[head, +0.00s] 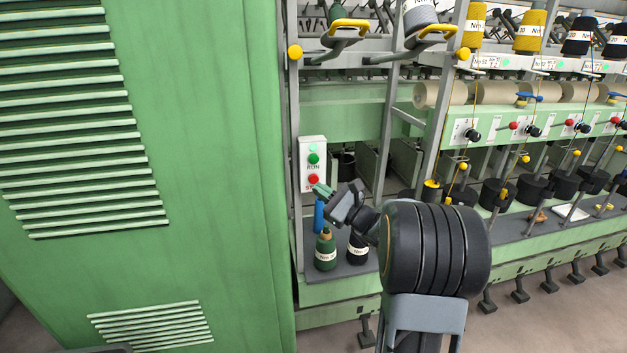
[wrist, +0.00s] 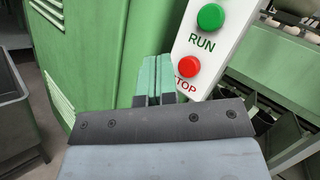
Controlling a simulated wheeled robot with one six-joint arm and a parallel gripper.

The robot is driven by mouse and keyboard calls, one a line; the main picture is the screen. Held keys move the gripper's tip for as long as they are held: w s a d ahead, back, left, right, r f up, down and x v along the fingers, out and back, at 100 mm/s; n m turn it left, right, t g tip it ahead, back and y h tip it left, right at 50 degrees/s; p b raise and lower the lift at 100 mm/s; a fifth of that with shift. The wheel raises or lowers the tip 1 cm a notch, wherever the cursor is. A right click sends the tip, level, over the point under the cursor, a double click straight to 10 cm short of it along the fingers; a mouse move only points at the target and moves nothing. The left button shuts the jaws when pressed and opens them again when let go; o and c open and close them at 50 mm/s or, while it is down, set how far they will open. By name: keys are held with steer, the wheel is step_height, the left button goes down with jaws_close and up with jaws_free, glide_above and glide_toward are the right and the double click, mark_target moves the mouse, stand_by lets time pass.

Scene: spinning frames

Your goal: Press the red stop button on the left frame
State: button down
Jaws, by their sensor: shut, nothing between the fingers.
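The red stop button (head: 313,180) is the lower button on a white switch box (head: 305,165) on the frame's front post. A green RUN button (head: 313,158) sits above it. In the wrist view the red button (wrist: 188,66) is right of and above my fingertips, with the lettering below it partly covered by my gripper. My gripper (head: 322,190) is shut and empty, with its greenish fingertips just below and right of the red button in the head view. In the wrist view the fingers (wrist: 155,78) are side by side. I cannot tell whether they touch the box.
A large green cabinet (head: 215,150) with louvres fills the left side. Below my gripper, a green cone (head: 325,250), a black cone (head: 357,250) and a blue tube (head: 319,215) stand on the grey shelf. Spindles and bobbins line the frame to the right.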

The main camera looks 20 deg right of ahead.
steer(key=shift+w+d, duration=0.25)
steer(key=shift+w, duration=0.95)
steer(key=shift+w, duration=0.15)
stand_by(1.2)
steer(key=shift+w+d, duration=0.1)
steer(key=shift+w, duration=0.15)
steer(key=shift+w+d+b, duration=0.1)
steer(key=shift+w+b, duration=0.25)
steer(key=shift+w, duration=0.1)
stand_by(0.8)
steer(key=shift+s, duration=0.15)
steer(key=shift+s+a+b, duration=0.2)
steer(key=shift+s+b, duration=0.1)
steer(key=shift+s, duration=0.4)
steer(key=shift+s+a+b, duration=0.25)
steer(key=shift+s+b, duration=0.05)
steer(key=shift+s, duration=0.95)
steer(key=shift+s+a+b, duration=0.25)
steer(key=shift+s, duration=0.95)
